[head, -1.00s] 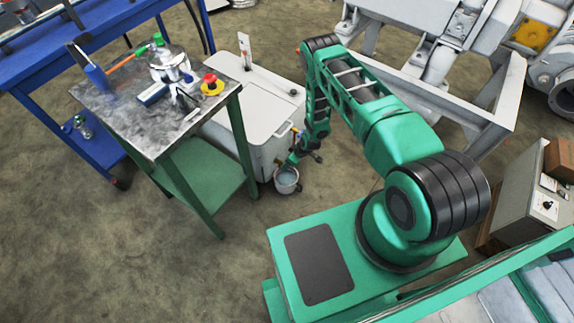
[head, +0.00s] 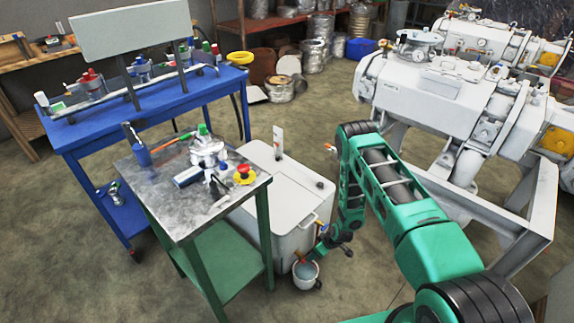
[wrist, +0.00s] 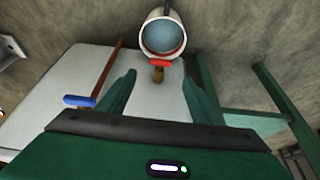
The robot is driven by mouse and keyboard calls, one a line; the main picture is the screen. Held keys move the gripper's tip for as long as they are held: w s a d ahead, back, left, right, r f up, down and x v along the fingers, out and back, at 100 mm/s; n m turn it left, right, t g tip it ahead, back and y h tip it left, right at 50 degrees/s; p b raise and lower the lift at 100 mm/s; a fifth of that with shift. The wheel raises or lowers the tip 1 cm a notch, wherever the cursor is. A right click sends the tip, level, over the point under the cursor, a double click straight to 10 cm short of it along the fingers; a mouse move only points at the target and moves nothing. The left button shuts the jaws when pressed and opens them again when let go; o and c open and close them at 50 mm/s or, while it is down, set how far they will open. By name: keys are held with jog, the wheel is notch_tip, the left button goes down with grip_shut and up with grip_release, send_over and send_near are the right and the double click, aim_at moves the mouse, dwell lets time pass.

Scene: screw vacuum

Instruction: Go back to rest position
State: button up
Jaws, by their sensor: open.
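My gripper (wrist: 160,72) is open, its two green fingers spread in the wrist view with nothing held between them. Beyond the fingertips is a white bucket (wrist: 162,18) with greyish liquid inside. A small red and brown fitting (wrist: 158,74) shows between the fingers, close to the bucket's rim. In the head view my green arm reaches down beside the white tank (head: 285,200), and the gripper end is small and partly hidden near the bucket (head: 305,281). The bucket stands on the floor at the tank's front corner. I cannot tell whether the gripper touches anything.
A metal-topped green table (head: 160,188) with tools stands left of the tank. A blue workbench (head: 160,100) is behind it. A large white vacuum machine (head: 440,90) on a grey frame (head: 535,215) stands to the right. Open floor (head: 80,270) lies at the front left.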

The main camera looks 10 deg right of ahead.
jog(key=shift+r, duration=0.1)
jog(key=w+d+r+m+h, duration=0.1)
jog(key=w+d+r, duration=0.15)
jog(key=r, duration=0.45)
jog(key=w+d+r, duration=0.1)
jog(key=d+r, duration=0.2)
jog(key=r, duration=0.5)
jog(key=w+d+r+m+h, duration=0.1)
jog(key=d+r, duration=0.2)
jog(key=r, duration=0.4)
jog(key=s+d+r+m+g, duration=0.1)
jog(key=s+d+r, duration=0.2)
jog(key=r, duration=0.6)
jog(key=s+d+r+m, duration=0.2)
jog(key=d+r, duration=0.1)
jog(key=r, duration=0.7)
jog(key=s+d+r+m+g+h, duration=0.1)
jog(key=s+d+r+m+h, duration=0.2)
jog(key=s+r, duration=1.25)
jog(key=s+a+r+m+y, duration=0.1)
jog(key=s+r, duration=0.3)
jog(key=s, duration=0.6)
jog(key=s+a+r+m+g+y, duration=0.1)
jog(key=s+r+m, duration=0.3)
jog(key=s, duration=0.6)
jog(key=shift+s+a+r+m, duration=0.25)
jog(key=shift+a+m, duration=0.05)
jog(key=shift+a, duration=0.2)
